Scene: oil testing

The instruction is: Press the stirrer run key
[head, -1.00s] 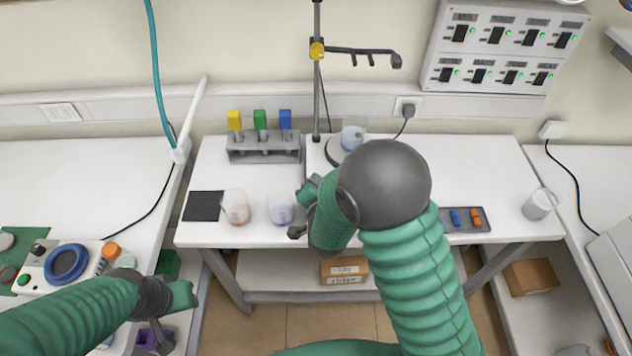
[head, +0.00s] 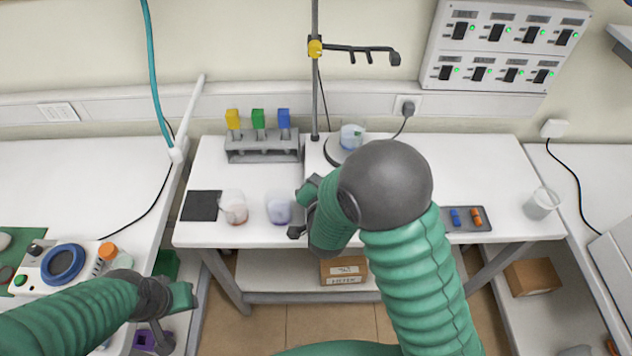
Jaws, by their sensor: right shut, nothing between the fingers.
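The stirrer's dark round plate (head: 332,152) is at the back middle of the table, right of the stand rod. A beaker of bluish liquid (head: 352,138) stands on it. My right arm covers the area in front of the plate, and I cannot make out the run key. My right gripper (head: 301,212) is shut and empty, in front of the plate and a little left of it, just right of a beaker of pale violet liquid (head: 279,209). My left gripper (head: 181,297) is low at the left, far from the stirrer; its fingers are unclear.
A rack with yellow, green and blue-topped items (head: 263,149) stands at the back left. A black mat (head: 201,206) and a beaker with reddish contents (head: 233,208) are at the left. A grey tray (head: 484,226) and an empty beaker (head: 541,204) are at the right. A clamp arm (head: 360,49) hangs above.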

